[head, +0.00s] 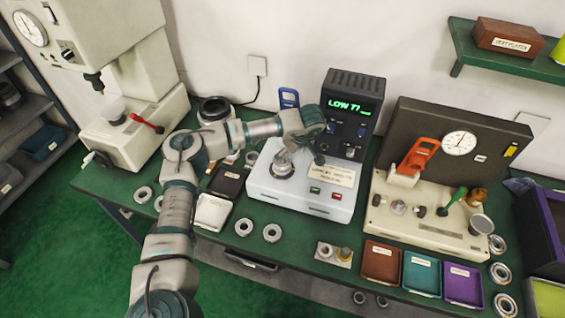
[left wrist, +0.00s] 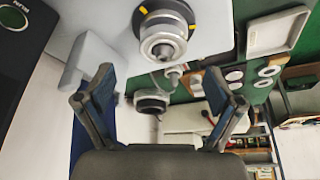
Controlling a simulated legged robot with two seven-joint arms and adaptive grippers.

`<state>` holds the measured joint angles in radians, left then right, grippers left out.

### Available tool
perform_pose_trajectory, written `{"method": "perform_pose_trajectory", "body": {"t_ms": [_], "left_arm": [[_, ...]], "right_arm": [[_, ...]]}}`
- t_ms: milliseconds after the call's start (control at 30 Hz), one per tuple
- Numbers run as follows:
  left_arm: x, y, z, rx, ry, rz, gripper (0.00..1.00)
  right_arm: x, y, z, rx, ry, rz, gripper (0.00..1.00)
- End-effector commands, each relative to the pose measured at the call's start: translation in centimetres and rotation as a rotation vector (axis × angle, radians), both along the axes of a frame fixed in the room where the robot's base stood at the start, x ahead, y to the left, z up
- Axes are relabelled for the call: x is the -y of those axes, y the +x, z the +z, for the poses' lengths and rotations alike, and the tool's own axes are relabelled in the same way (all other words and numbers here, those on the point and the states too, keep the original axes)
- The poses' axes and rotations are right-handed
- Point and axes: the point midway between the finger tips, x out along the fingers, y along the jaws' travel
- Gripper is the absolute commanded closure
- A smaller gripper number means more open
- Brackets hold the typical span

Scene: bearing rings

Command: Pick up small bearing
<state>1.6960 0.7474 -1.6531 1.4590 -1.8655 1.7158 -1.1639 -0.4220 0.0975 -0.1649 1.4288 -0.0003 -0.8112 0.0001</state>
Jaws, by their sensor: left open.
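My left gripper (left wrist: 161,80) is open, its two dark fingers spread wide and nothing between their tips. In the left wrist view a silver stepped spindle with ring-like parts (left wrist: 163,42) stands beyond the fingertips, apart from them. In the head view my left arm reaches over the white tester with the lit display (head: 300,196); its fingers are mostly hidden by the wrist. The spindle (head: 281,168) rises from the tester's top, just left of the wrist. Loose bearing rings (head: 244,227) lie on the green bench; I cannot tell which is the small bearing. My right gripper is out of view.
Black (head: 228,182) and white (head: 213,212) trays sit left of the tester. Red (head: 381,262), teal (head: 422,275) and purple (head: 463,286) trays line the front right. A gauge fixture (head: 425,225) stands right, a press (head: 135,125) left.

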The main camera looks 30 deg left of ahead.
Motion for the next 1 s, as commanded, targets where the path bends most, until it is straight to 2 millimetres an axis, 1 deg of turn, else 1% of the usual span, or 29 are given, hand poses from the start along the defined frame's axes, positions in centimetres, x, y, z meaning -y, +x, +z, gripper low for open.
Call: {"method": "perform_pose_trajectory", "body": {"t_ms": [67,233,333,433,633,667,700,767,800,867,900,933,967,1000], "left_arm": [[-0.3,0.0,-0.6,-0.001,0.0,0.002,0.07],[-1.6,0.0,-2.9,-0.001,0.001,0.002,0.07],[-2.0,0.2,-4.2,-0.001,0.0,0.002,0.07],[-2.3,0.2,-4.8,-0.001,0.0,0.001,0.07],[-2.3,0.3,-4.8,0.0,-0.001,0.001,0.07],[-2.3,0.3,-4.8,0.0,-0.001,0.001,0.12],[-2.3,0.3,-4.8,0.0,0.0,0.001,0.22],[-2.3,0.3,-4.8,0.0,0.0,0.001,0.38],[-2.3,0.3,-4.8,0.0,0.0,0.001,0.47],[-2.3,0.3,-4.8,0.0,-0.001,0.001,0.62],[-2.3,0.3,-4.8,0.0,-0.001,0.001,0.72],[-2.3,0.3,-4.8,0.0,-0.001,0.001,0.8],[-2.3,0.3,-4.8,0.0,-0.001,0.001,0.82],[-2.3,0.3,-4.7,0.002,0.0,0.001,0.82]], "right_arm": [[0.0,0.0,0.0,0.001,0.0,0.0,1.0],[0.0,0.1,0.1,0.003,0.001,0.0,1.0],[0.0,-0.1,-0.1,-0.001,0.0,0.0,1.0],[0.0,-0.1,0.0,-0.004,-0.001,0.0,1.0],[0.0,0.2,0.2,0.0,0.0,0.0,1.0],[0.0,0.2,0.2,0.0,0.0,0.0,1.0],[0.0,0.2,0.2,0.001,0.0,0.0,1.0],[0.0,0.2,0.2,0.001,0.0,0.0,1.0],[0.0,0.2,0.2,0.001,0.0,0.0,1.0],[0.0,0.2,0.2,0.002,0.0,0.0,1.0],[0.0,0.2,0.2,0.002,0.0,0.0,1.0],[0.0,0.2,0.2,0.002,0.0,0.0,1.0],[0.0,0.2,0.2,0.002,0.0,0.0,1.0],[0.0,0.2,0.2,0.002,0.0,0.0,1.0]]}}
